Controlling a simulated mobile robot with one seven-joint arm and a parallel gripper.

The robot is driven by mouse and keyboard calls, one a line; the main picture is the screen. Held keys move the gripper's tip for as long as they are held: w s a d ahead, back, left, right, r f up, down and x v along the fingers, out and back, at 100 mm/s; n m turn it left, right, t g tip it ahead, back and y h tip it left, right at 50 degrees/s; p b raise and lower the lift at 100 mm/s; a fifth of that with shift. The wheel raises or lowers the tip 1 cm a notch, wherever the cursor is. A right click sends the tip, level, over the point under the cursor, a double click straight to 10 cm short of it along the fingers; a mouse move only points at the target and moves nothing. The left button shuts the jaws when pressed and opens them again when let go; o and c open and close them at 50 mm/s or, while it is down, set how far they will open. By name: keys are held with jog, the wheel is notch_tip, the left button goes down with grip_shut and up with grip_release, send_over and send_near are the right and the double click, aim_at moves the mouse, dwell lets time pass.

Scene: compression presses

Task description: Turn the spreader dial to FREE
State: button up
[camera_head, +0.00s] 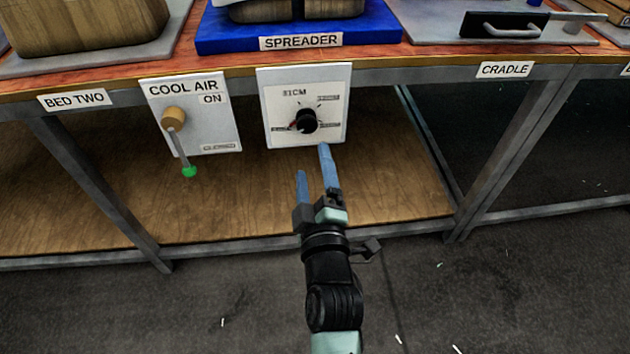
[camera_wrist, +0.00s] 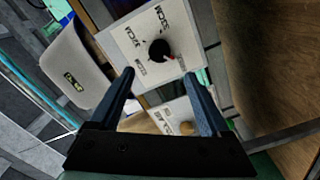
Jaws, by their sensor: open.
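The spreader dial (camera_head: 306,121) is a round black knob on a white panel (camera_head: 337,80) below the SPREADER sign (camera_head: 301,41). A red mark shows at its lower left in the head view. In the wrist view the dial (camera_wrist: 159,50) has its red mark at the lower right. Several centimetre labels surround it; I cannot make out a FREE label. My gripper (camera_head: 312,161) has two blue fingers, open and empty, below and in front of the panel, apart from the dial. In the wrist view my gripper (camera_wrist: 159,76) has the dial beyond and between its fingertips.
A COOL AIR panel (camera_head: 218,135) with a green-tipped lever (camera_head: 181,152) hangs left of the dial panel. The table edge (camera_head: 420,72) runs above, with a blue base (camera_head: 225,43) on top. A table leg (camera_head: 90,190) stands left. Space right of the dial panel is clear.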

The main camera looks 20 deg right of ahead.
jog(key=shift+v, duration=1.3)
jog(key=shift+r, duration=0.1)
jog(key=w+a+r+m+t+y, duration=0.1)
jog(key=a+r+t+y, duration=0.2)
jog(key=r, duration=1.1)
jog(key=w+a+r+m+t, duration=0.15)
jog(key=a+r, duration=0.35)
jog(key=r, duration=0.8)
jog(key=s+a+r+m+t+y+p, duration=0.1)
jog(key=s+a+r+m+t, duration=0.1)
jog(key=s+r, duration=0.35)
jog(key=s+a+r+m+t, duration=0.2)
jog(key=a+r, duration=0.1)
jog(key=r, duration=0.6)
jog(key=s+a+r+m+t+y+p, duration=0.1)
jog(key=s+a+r+m+t, duration=0.1)
jog(key=s+r, duration=0.35)
notch_tip(320, 180, up, 37)
jog(key=w+p, duration=0.1)
jog(key=p, duration=3.4)
jog(key=shift+w+r+p, duration=0.2)
jog(key=shift+w+p, duration=0.15)
jog(key=shift+p, duration=0.05)
